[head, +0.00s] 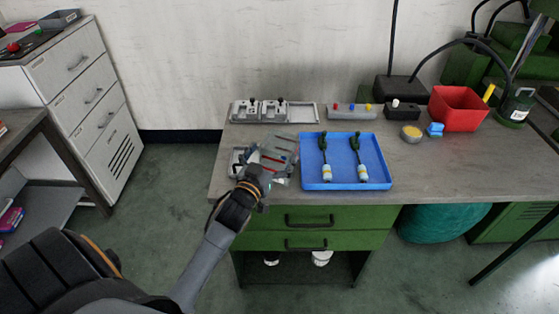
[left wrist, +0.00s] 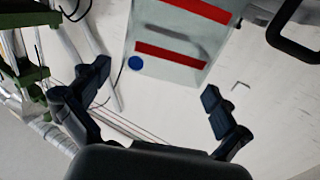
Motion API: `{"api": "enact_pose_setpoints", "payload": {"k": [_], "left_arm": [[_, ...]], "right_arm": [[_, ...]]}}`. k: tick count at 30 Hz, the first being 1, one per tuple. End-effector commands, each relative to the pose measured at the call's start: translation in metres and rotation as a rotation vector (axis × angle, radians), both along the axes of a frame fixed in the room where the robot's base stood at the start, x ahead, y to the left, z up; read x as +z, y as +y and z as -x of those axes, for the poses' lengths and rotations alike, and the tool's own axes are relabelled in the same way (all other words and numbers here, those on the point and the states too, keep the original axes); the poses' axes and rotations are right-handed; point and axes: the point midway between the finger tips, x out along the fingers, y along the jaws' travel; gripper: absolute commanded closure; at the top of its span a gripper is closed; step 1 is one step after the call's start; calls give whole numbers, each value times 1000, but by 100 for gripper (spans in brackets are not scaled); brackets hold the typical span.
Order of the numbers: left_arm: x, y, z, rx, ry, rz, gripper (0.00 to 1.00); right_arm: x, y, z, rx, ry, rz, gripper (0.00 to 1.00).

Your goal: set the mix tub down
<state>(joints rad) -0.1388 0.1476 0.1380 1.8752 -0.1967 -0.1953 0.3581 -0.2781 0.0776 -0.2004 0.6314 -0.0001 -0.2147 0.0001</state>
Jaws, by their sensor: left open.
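A small round tub with a yellow top (head: 411,132) sits on the workbench, left of a blue block. It is the likeliest mix tub, but I cannot tell for certain. My left gripper (head: 262,171) is over the bench's front left, well away from that tub. In the left wrist view its fingers (left wrist: 158,92) are spread with nothing between them. A pale panel with red stripes (left wrist: 180,45) and a blue dot is beyond the fingers. In the head view this panel (head: 277,152) stands behind the gripper, which partly covers it. My right gripper is out of view.
A blue tray (head: 380,181) with two corded parts lies right of the gripper. Behind are a fixture plate (head: 302,112), a button box (head: 352,111) and a red bin (head: 458,109). The bench (head: 430,178) is clear at front right.

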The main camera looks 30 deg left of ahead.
Motion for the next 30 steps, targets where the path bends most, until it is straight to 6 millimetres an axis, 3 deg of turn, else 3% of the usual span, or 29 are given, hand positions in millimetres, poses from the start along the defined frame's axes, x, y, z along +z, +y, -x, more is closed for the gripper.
{"api": "enact_pose_setpoints", "payload": {"k": [9,20,30], "left_arm": [[-2,9,-41,0,-1,-1,0],[-4,10,-50,-1,0,-1,0],[-3,10,-50,-1,0,-1,69]], "right_arm": [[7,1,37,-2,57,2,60],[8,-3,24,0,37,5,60],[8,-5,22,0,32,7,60]]}}
